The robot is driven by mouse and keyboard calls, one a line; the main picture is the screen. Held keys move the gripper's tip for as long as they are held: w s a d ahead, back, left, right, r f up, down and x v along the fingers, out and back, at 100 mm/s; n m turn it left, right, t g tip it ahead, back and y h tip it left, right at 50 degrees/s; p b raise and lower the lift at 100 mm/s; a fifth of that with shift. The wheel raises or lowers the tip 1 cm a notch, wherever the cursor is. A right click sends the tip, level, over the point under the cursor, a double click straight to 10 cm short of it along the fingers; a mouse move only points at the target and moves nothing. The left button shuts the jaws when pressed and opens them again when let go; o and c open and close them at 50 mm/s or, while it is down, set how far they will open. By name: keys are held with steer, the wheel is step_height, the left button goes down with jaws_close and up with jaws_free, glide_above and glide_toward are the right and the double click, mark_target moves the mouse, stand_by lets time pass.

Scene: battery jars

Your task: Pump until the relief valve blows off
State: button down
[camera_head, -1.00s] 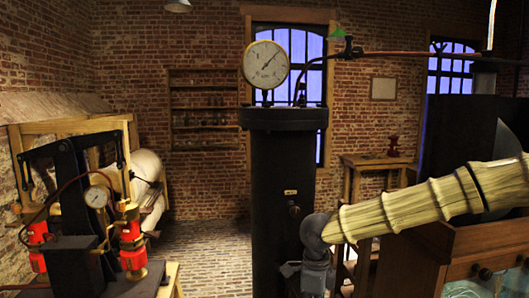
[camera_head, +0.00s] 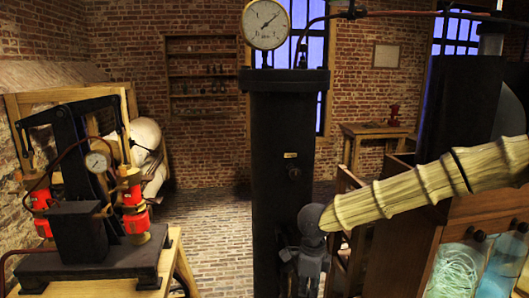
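A pump (camera_head: 78,230) with a black rocking beam (camera_head: 68,112) and two red cylinders stands on a wooden bench at left. The beam's left end is lower than its right. A small round gauge (camera_head: 97,161) sits at its middle. A tall dark column (camera_head: 288,140) carries a large white gauge (camera_head: 266,24), its needle pointing up and right. A copper-coloured pipe (camera_head: 410,14) runs right from above the column. I cannot pick out the relief valve for certain. My gripper (camera_head: 309,278) hangs low before the column's right edge, well right of the pump; its fingers are too dark to read.
A wooden cabinet (camera_head: 470,212) with glass jars (camera_head: 497,262) stands at right, partly behind my sleeved arm. A side table (camera_head: 376,131) holds a red object (camera_head: 394,110). The brick floor (camera_head: 212,235) between pump and column looks clear.

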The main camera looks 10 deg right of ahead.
mark_target(308, 296)
step_height(308, 296, down, 7)
steer(key=shift+r+b, duration=0.15)
steer(key=shift+b, duration=0.55)
step_height(308, 296, up, 4)
steer(key=p, duration=0.3)
steer(key=shift+f, duration=0.25)
step_height(308, 296, up, 11)
step_height(308, 296, down, 14)
steer(key=b, duration=0.3)
steer(key=shift+f, duration=0.25)
step_height(308, 296, up, 15)
steer(key=p, duration=0.3)
steer(key=shift+f, duration=0.2)
stand_by(0.3)
stand_by(2.5)
